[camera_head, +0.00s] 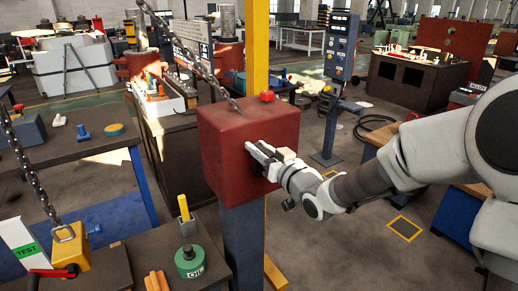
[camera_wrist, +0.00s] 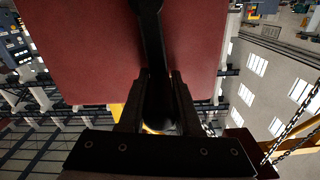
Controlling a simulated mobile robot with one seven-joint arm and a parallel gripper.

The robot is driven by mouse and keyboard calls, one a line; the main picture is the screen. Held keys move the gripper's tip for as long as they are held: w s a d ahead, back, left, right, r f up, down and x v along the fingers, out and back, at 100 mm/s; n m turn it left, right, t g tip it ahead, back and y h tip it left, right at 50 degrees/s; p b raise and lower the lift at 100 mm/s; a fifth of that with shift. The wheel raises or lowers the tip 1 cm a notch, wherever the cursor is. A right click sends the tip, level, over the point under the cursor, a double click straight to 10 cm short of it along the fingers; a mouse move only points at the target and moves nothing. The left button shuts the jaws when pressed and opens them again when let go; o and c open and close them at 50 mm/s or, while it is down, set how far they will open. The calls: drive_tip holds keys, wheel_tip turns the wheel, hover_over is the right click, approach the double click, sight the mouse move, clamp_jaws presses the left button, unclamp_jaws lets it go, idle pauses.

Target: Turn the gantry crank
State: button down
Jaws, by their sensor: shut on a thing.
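The red gantry box (camera_head: 222,140) sits on top of a blue-grey post (camera_head: 242,235) in the middle of the head view. Its red face (camera_wrist: 85,50) fills much of the upper wrist view. The dark crank (camera_wrist: 149,30) comes down across this face, and its handle (camera_wrist: 158,105) lies between the fingers. My gripper (camera_head: 262,158) is against the box's right-hand face in the head view. In the wrist view my gripper (camera_wrist: 158,100) is shut on the crank handle, with one finger on each side. The crank is mostly hidden by my gripper in the head view.
A chain (camera_head: 205,68) runs down to the box top beside a red knob (camera_head: 267,96). A yellow upright (camera_head: 257,45) stands behind. Open floor (camera_head: 350,255) lies at right.

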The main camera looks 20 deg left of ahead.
drive_tip(key=shift+s+a+f+b, duration=0.2)
drive_tip(key=shift+s+f+b, duration=0.05)
drive_tip(key=shift+b, duration=0.3)
